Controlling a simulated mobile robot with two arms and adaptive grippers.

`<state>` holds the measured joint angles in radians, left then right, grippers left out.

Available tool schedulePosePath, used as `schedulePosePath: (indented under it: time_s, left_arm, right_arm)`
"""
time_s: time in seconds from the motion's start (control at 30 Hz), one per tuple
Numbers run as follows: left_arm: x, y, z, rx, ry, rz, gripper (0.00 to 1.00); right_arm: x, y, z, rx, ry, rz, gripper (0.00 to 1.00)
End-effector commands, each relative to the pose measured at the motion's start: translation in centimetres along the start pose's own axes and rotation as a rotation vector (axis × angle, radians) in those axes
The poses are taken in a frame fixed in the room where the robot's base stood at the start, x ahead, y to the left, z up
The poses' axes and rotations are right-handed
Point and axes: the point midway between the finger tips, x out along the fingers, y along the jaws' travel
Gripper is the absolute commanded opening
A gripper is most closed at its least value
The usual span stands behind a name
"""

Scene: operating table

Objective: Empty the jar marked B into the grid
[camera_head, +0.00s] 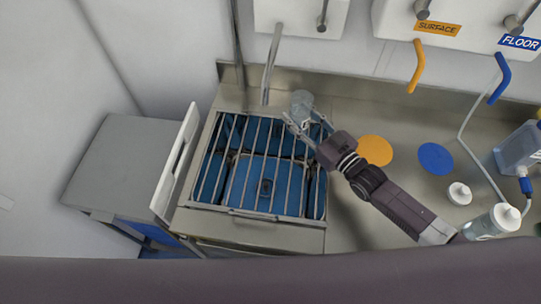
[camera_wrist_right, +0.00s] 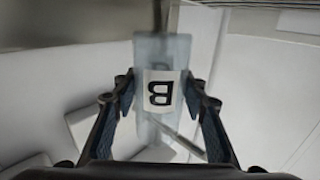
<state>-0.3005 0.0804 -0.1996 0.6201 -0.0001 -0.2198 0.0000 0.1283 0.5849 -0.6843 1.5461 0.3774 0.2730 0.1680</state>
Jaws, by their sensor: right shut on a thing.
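The jar marked B (camera_head: 301,101) is a small clear vessel held above the far right part of the metal grid (camera_head: 232,213). My right gripper (camera_head: 304,121) is shut on it. In the right wrist view the jar (camera_wrist_right: 163,53) stands between the two fingers (camera_wrist_right: 163,105), and its white label shows a black B upside down. Its contents and mouth cannot be made out, nor can its exact tilt. The grid lies over a steel basin, with blue shapes beneath the bars. My left gripper is not in view.
A white cap (camera_head: 460,193) and a capped clear bottle (camera_head: 492,222) stand on the counter at right. An orange disc (camera_head: 375,151) and a blue disc (camera_head: 435,158) lie flat there. A tap pipe (camera_head: 271,65) rises behind the grid, close to the jar.

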Motion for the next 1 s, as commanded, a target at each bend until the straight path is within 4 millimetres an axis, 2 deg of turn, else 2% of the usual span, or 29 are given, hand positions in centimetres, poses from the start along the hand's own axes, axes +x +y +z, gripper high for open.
schedulePosePath:
  time_s: [0.13, 0.43, 0.7, 1.0]
  left_arm:
    - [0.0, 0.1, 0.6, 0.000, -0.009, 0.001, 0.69]
    - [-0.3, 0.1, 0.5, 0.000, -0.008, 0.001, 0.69]
    - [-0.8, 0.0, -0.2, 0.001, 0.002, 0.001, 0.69]
    - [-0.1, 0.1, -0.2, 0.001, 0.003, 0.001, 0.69]
  right_arm:
    - [0.0, 0.0, 0.0, 0.000, 0.001, 0.000, 0.15]
    - [0.0, -0.1, -0.3, -0.049, 0.002, 0.001, 0.15]
    - [0.0, -0.6, -0.8, -0.177, 0.002, 0.001, 0.15]
    - [0.0, -1.1, 0.0, -0.326, 0.001, 0.002, 0.15]
